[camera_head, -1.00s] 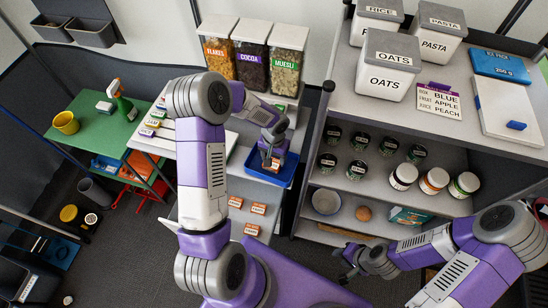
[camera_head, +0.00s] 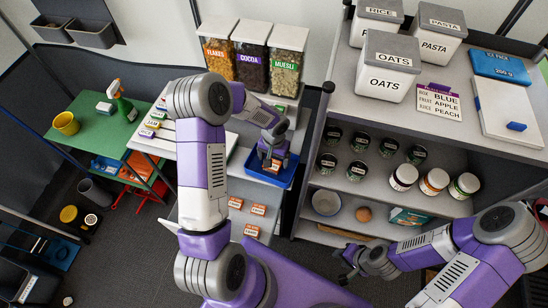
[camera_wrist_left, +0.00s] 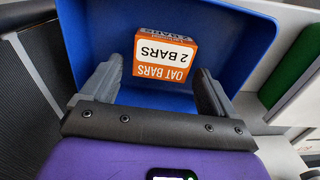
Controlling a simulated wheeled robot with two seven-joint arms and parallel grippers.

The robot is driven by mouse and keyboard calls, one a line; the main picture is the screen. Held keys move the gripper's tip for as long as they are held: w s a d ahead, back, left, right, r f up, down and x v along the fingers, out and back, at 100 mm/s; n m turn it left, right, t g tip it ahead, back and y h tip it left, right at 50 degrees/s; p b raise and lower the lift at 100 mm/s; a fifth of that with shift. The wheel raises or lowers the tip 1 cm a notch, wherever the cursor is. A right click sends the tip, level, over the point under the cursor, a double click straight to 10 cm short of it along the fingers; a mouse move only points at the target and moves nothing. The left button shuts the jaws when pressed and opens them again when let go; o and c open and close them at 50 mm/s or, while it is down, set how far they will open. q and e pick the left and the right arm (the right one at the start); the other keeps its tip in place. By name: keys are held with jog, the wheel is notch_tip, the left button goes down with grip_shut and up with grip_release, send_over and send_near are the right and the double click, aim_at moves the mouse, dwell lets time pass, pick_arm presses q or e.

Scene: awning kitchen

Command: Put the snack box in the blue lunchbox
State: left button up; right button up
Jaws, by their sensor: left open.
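The snack box, an orange and white box marked "OAT BARS 2 BARS" (camera_wrist_left: 164,58), lies inside the blue lunchbox (camera_wrist_left: 84,38) in the left wrist view. In the head view the blue lunchbox (camera_head: 286,178) stands on the shelf below the jars. My left gripper (camera_head: 271,162) points down into the lunchbox. In the left wrist view its fingers (camera_wrist_left: 157,90) are open, one on each side of the snack box, with gaps to it. My right gripper (camera_head: 345,274) is at the lower middle, away from the lunchbox; its jaws are too small to judge.
Several orange boxes (camera_head: 258,210) lie on the lower shelf in front of the lunchbox. Clear jars of flakes, cocoa and muesli (camera_head: 252,55) stand behind. A shelf unit with jars and canisters (camera_head: 390,66) stands to the right, and a green table (camera_head: 92,130) to the left.

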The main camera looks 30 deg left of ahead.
aim_at(274, 160)
pick_arm(q)
notch_tip(274, 160, up, 12)
jog(key=p, duration=0.1)
jog(key=shift+p, duration=0.3)
dwell(0.3)
